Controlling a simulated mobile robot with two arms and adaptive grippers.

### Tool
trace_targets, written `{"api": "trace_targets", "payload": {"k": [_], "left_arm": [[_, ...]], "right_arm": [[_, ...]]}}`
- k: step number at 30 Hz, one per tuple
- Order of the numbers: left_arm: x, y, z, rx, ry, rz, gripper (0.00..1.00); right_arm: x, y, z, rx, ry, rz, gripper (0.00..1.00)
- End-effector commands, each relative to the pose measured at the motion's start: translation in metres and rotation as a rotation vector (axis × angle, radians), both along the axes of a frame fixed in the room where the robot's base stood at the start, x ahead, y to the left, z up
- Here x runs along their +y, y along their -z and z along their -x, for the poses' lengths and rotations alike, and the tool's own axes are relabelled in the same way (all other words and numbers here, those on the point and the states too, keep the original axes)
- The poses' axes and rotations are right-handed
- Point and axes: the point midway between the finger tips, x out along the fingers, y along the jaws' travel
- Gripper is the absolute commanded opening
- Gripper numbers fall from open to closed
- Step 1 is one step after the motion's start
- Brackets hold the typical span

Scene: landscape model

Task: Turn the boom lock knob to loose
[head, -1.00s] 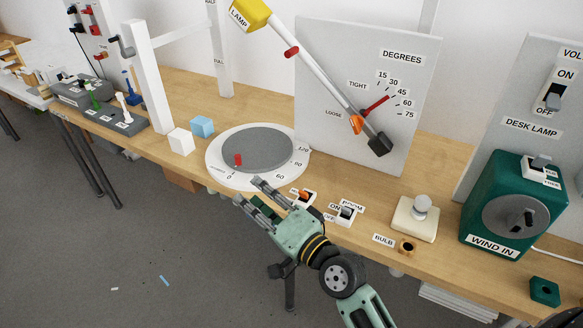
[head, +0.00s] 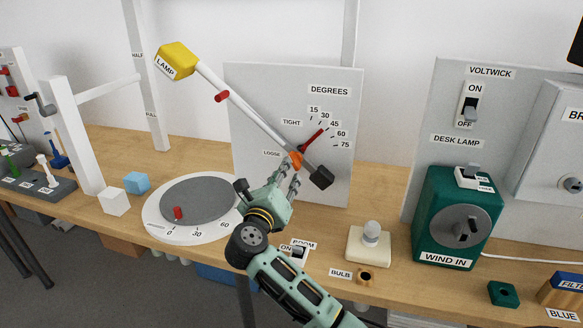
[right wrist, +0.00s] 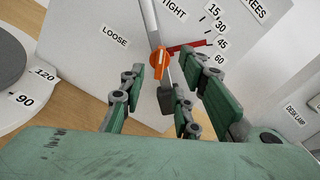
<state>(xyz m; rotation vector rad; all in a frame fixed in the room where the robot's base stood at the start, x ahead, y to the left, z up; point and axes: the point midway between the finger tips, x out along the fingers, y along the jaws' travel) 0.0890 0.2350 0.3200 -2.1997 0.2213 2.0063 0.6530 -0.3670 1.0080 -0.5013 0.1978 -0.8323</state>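The boom lock knob (head: 296,160) is a small orange knob at the lower part of the white boom (head: 255,112), in front of a grey panel. The panel bears the words TIGHT (head: 291,122) and LOOSE (head: 272,154). The knob also shows in the right wrist view (right wrist: 160,62), but I cannot tell which word it points to. My right gripper (head: 286,178) is open just below and in front of the knob. In the right wrist view its fingers (right wrist: 163,85) stand apart with the knob between and beyond them. My left gripper is not in view.
A yellow lamp head (head: 175,60) tops the boom, and a dark block (head: 320,176) ends it. A red pointer (head: 313,139) lies beside the degree marks. A turntable (head: 197,199) stands left, a bulb (head: 371,232) and a green winding box (head: 430,190) right.

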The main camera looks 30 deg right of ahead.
Motion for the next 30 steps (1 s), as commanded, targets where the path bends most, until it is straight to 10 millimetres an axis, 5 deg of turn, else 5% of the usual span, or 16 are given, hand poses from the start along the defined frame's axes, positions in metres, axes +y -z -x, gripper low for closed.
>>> {"api": "trace_targets", "payload": {"k": [18,30], "left_arm": [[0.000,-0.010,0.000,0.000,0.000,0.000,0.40],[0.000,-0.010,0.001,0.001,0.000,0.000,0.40]], "right_arm": [[-0.059,0.004,-0.046,0.011,0.020,-0.023,0.30],[-0.063,0.005,-0.050,0.012,0.018,-0.025,0.25]]}}
